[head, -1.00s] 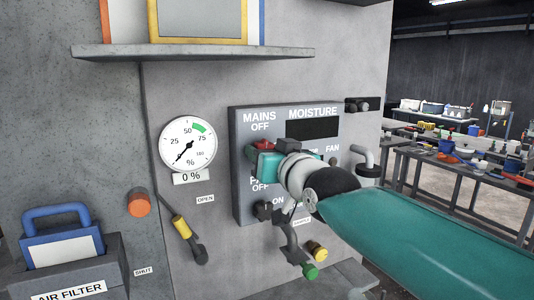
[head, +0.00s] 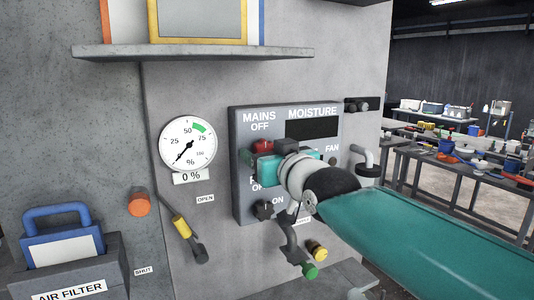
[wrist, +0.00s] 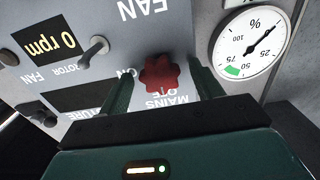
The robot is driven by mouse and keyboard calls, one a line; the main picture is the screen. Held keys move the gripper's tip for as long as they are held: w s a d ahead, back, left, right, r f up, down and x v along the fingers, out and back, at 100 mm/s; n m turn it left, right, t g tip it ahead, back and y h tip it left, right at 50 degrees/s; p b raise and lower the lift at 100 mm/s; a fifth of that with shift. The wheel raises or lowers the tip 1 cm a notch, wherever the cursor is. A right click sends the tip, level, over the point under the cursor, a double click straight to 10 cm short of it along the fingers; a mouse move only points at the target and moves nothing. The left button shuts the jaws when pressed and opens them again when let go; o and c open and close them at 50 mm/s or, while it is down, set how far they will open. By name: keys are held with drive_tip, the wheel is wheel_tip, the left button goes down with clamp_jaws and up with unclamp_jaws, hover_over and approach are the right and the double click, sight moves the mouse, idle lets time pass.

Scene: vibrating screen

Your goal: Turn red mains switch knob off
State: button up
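The red mains switch knob (head: 263,146) is on the grey control panel (head: 242,185), just below the "MAINS OFF" label. In the wrist view the lobed red knob (wrist: 161,73) sits between my two fingers, with a gap on both sides. My gripper (wrist: 159,84) is open and holds nothing. In the head view my gripper (head: 289,158) is close in front of the panel and hides its middle, including the mains "ON" label. Which way the knob points is hard to tell.
A moisture display (head: 312,129) is at the panel's upper right. A black knob (head: 264,210) sits below my gripper. A gauge (head: 188,144) reading 0 % is to the left. A shelf (head: 190,52) is above.

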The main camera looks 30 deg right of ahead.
drive_tip(key=s, duration=1.3)
drive_tip(key=shift+s, duration=0.3)
drive_tip(key=s+a+f+g, duration=0.1)
drive_tip(key=a+f+g, duration=0.2)
drive_tip(key=f, duration=0.6)
drive_tip(key=s+a+f+g, duration=0.2)
drive_tip(key=f+g, duration=0.3)
drive_tip(key=f, duration=0.4)
drive_tip(key=s+a+f+g, duration=0.2)
drive_tip(key=a+f+g, duration=0.2)
drive_tip(key=f, duration=0.5)
drive_tip(key=shift+a+f, duration=0.3)
drive_tip(key=shift+a, duration=0.25)
drive_tip(key=shift+c, duration=0.5)
